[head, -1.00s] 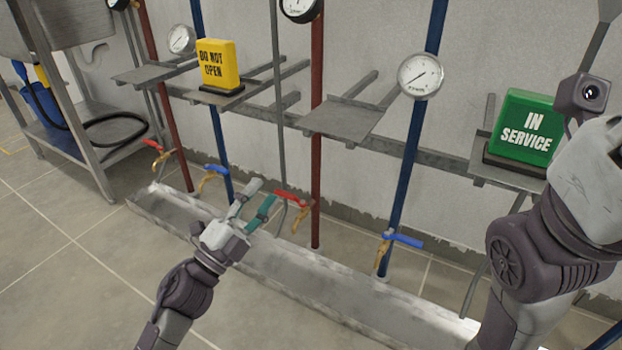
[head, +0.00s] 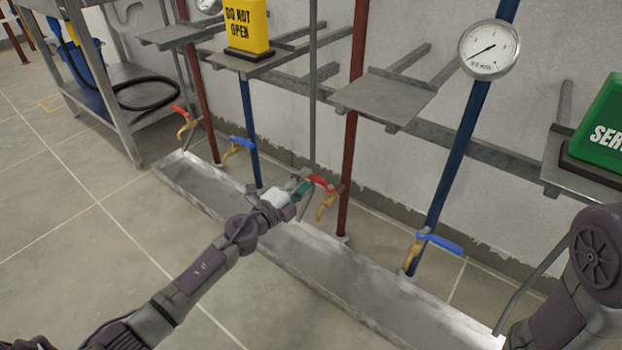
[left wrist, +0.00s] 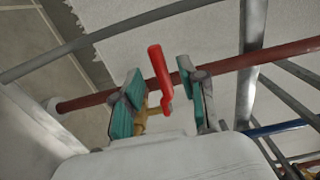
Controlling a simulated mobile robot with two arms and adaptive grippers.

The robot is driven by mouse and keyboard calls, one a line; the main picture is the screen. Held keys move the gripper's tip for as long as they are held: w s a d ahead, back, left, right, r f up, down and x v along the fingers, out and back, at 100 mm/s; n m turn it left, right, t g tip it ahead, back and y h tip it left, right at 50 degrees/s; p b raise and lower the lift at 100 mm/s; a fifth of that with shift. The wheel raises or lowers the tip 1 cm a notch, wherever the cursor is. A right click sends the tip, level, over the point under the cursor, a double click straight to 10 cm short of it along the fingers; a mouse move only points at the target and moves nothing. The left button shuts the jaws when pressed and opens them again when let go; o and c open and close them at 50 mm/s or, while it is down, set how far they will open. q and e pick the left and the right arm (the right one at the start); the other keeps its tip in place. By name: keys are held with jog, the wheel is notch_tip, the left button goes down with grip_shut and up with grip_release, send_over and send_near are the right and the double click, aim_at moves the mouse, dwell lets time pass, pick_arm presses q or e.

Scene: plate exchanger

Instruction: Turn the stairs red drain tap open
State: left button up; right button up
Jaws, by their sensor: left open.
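A red-handled brass tap (head: 320,182) sits on the red pipe at the middle of the head view, above the trough. Its red handle (left wrist: 159,78) stands between the teal finger pads in the left wrist view. My left gripper (head: 298,188) is open, with a finger on either side of that handle and gaps visible between. Part of the brass body is hidden behind the finger. A second red-handled tap (head: 183,117) is on the far left red pipe. No label shows which is the stairs one. My right arm is at the lower right; its gripper is out of view.
Blue-handled taps (head: 434,242) and (head: 238,146) sit on the blue pipes. A metal trough (head: 360,290) runs below. A yellow DO NOT OPEN block (head: 247,26) and a green block (head: 606,125) stand on shelves. A pressure gauge (head: 489,49) is above; the floor at left is clear.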

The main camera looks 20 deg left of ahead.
aim_at(311, 176)
pick_arm(q)
jog(key=shift+b+x, duration=0.3)
jog(key=shift+x, duration=1.35)
grip_shut()
